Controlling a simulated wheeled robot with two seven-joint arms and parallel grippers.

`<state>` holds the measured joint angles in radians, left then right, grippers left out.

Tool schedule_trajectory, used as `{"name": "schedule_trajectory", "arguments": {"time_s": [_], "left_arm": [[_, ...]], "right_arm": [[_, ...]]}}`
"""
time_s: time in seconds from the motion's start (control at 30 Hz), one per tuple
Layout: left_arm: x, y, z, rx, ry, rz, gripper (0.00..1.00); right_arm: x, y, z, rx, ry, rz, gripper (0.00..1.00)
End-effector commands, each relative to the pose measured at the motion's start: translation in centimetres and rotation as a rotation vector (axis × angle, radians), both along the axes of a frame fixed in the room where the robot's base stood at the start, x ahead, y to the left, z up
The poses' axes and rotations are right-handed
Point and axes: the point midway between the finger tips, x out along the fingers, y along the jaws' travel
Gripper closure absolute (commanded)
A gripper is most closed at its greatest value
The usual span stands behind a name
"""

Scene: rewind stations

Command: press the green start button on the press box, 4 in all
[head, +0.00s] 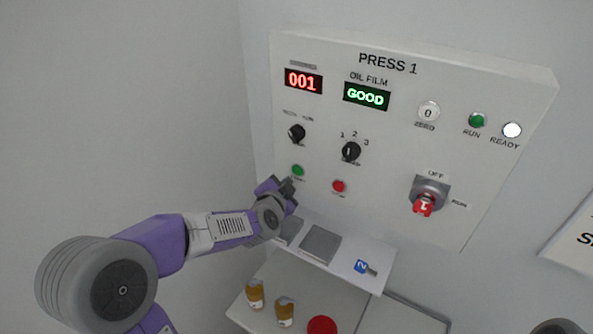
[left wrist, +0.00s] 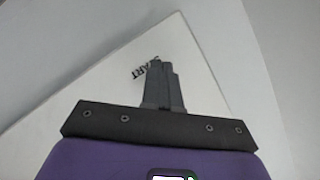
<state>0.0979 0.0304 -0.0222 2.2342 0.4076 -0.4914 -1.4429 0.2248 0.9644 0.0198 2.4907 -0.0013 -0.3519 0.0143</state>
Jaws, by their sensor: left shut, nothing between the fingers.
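The press box (head: 400,130) is a white wall panel titled PRESS 1, with a red counter display (head: 303,80) reading 001. The green start button (head: 298,170) is at its lower left, above a small label. My left gripper (head: 288,184) is close to the panel, just below and left of the button. In the left wrist view its shut fingers (left wrist: 161,75) point at the panel beside the START lettering, and the button is hidden there. I cannot tell whether the fingers touch the panel. My right gripper does not show.
A red button (head: 339,186) and a red rotary switch (head: 424,204) are to the right. The oil film display (head: 367,95) reads GOOD. A shelf (head: 340,268) with a blue tag (head: 361,266) juts out below. Brown-and-white bottles (head: 255,294) stand lower down.

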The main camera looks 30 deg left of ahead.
Motion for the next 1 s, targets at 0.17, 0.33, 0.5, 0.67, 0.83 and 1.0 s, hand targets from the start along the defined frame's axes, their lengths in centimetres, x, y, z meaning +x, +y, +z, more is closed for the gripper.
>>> {"name": "schedule_trajectory", "arguments": {"time_s": [0.17, 0.33, 0.5, 0.67, 0.83, 1.0], "left_arm": [[-1.1, 0.2, 0.9, -0.049, 0.095, -0.093, 1.0], [-3.2, 0.2, 1.6, -0.084, 0.215, -0.188, 1.0], [-5.9, 0.3, 2.2, -0.103, 0.34, -0.261, 1.0], [-7.9, 0.3, 2.5, -0.114, 0.425, -0.3, 1.0], [-8.8, 0.2, 2.5, -0.12, 0.466, -0.316, 1.0], [-8.9, 0.2, 2.5, -0.12, 0.471, -0.318, 1.0]], "right_arm": [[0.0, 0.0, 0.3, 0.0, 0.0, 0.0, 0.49], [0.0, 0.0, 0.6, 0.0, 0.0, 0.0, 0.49], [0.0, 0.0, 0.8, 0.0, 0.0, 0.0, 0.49], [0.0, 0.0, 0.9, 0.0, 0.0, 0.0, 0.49], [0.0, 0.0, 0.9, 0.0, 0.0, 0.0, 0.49], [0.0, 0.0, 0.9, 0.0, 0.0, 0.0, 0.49]]}}
